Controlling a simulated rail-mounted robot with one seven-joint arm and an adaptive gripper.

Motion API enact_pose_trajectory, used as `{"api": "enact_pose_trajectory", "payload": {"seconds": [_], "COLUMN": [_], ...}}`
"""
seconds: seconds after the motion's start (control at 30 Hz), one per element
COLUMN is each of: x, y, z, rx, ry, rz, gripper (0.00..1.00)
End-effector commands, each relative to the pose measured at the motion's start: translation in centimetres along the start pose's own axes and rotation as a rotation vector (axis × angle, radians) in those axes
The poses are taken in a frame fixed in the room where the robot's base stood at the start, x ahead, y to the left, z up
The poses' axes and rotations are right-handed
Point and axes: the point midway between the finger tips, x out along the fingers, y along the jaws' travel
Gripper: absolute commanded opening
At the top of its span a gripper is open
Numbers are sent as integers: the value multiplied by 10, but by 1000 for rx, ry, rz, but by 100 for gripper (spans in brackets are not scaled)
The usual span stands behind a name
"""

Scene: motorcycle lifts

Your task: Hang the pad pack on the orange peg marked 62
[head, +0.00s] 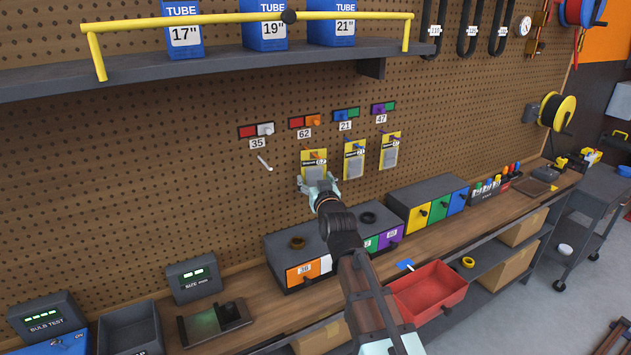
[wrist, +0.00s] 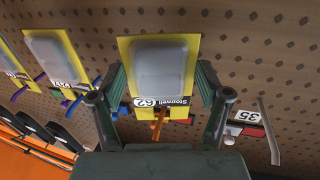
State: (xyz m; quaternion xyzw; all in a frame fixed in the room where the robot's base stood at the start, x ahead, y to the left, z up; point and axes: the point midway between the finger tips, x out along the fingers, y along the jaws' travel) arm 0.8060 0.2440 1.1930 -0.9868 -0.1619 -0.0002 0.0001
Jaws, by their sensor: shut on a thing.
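The pad pack (head: 313,172) is a yellow card with a grey blister and a label reading 62. In the wrist view the pack (wrist: 160,65) fills the space between the fingers, upside down. My gripper (head: 319,181) is shut on its side edges, close to the pegboard below the 62 tag (head: 304,133). The orange peg (wrist: 158,125) shows at the card's hanging edge, overlapping the card in the wrist view. I cannot clearly tell whether it passes through the card's hole.
Two similar packs hang to the right, under tag 21 (head: 354,158) and tag 47 (head: 390,150). The white peg (head: 264,162) under tag 35 is empty. A shelf (head: 220,65) runs above. Drawer units and an open red drawer (head: 428,291) are below.

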Motion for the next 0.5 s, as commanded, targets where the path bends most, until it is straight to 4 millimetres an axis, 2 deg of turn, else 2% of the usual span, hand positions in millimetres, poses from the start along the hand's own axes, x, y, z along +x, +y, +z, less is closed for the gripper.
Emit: {"api": "enact_pose_trajectory", "payload": {"seconds": [0.17, 0.2, 0.23, 0.27, 0.5], "x": [0, 0, 0, 0, 0], "y": [0, 0, 0, 0, 0], "z": [0, 0, 0, 0, 0], "rx": [0, 0, 0, 0, 0], "ry": [1, 1, 1, 1, 0], "rz": [0, 0, 0, 0, 0], "gripper": [34, 87, 97, 100, 100]}}
